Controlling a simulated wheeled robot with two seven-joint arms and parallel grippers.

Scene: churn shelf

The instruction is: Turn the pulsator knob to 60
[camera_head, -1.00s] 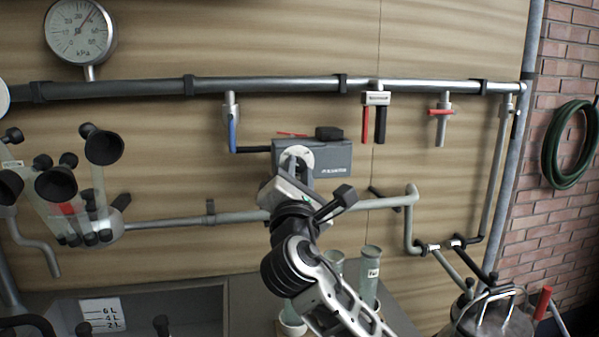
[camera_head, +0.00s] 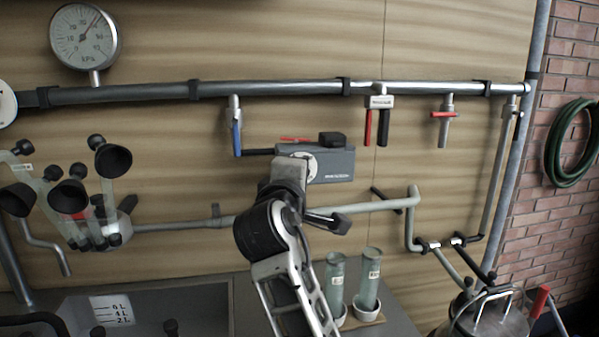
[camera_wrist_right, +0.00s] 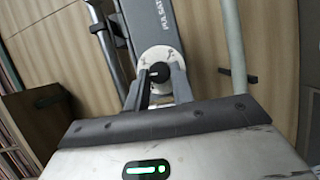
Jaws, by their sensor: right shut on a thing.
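The grey pulsator box (camera_head: 335,164) hangs below the upper pipe in the head view; it also shows, steeply tilted, in the right wrist view (camera_wrist_right: 138,28). On its face is a round white dial plate (camera_wrist_right: 147,58) with a small black knob (camera_wrist_right: 160,72) at its middle. My right gripper (camera_head: 290,165) is at the left part of the box and covers most of the dial in the head view. In the right wrist view its fingers (camera_wrist_right: 157,86) reach to either side of the knob and are shut on it. The dial's numbers are not readable. My left gripper is not in view.
A blue-handled valve (camera_head: 235,130) hangs just left of the box, and red and black handles (camera_head: 376,125) to its right. A lower pipe (camera_head: 370,206) runs beneath my wrist. Two green tubes (camera_head: 369,279) stand below; black-cupped milking gear (camera_head: 80,195) is at left.

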